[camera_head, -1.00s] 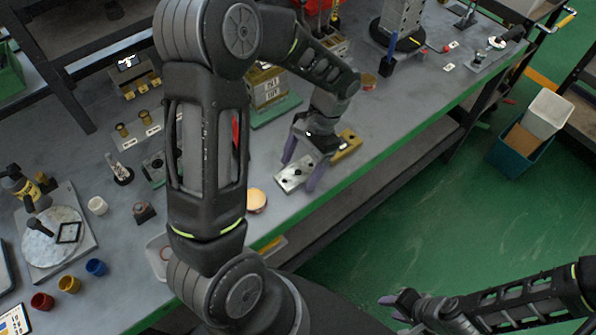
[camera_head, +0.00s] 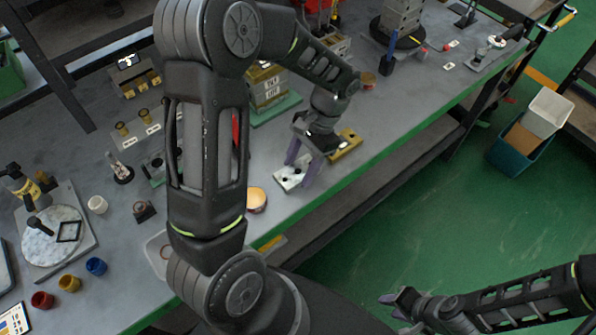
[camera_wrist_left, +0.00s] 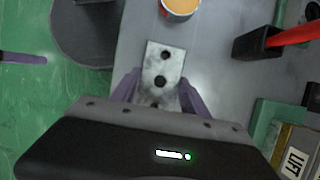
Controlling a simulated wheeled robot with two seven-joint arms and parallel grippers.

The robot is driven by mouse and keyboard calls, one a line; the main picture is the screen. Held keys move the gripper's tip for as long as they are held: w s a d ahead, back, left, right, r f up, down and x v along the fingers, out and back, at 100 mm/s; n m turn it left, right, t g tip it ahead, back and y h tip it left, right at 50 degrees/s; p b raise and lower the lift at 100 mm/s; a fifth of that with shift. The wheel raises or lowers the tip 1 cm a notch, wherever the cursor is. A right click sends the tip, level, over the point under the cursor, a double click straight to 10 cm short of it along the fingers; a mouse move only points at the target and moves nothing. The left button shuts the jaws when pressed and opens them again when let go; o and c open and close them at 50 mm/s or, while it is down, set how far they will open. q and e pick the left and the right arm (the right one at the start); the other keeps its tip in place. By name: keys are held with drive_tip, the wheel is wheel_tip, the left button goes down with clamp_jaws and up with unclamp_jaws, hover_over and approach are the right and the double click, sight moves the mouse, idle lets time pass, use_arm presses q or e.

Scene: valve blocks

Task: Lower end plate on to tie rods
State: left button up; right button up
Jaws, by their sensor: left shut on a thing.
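The end plate (camera_head: 289,177) is a small silver plate with dark holes, near the front edge of the bench. It also shows in the left wrist view (camera_wrist_left: 165,62), between the purple fingers. My left gripper (camera_head: 300,170) reaches down over it and is shut on it; its fingers sit at the plate's two long sides. Whether the plate touches the bench is unclear. A labelled block stack (camera_head: 267,86) stands on a green base behind; my arm partly hides it. I cannot make out tie rods. My right gripper (camera_head: 393,307) is off the bench, fingers apart and empty.
A brass-coloured plate (camera_head: 347,143) lies right beside the left gripper. A round orange-topped dish (camera_head: 256,199) stands to its left. A grey block tower (camera_head: 403,18) on a round black base stands further back. The bench's green front edge (camera_head: 400,138) is close.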

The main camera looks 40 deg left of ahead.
sight(301, 170)
use_arm(q)
clamp_jaws()
idle(0.4)
wheel_tip(301, 170, up, 10)
drive_tip(key=shift+b, duration=0.35)
drive_tip(key=shift+w, duration=0.1)
idle(0.5)
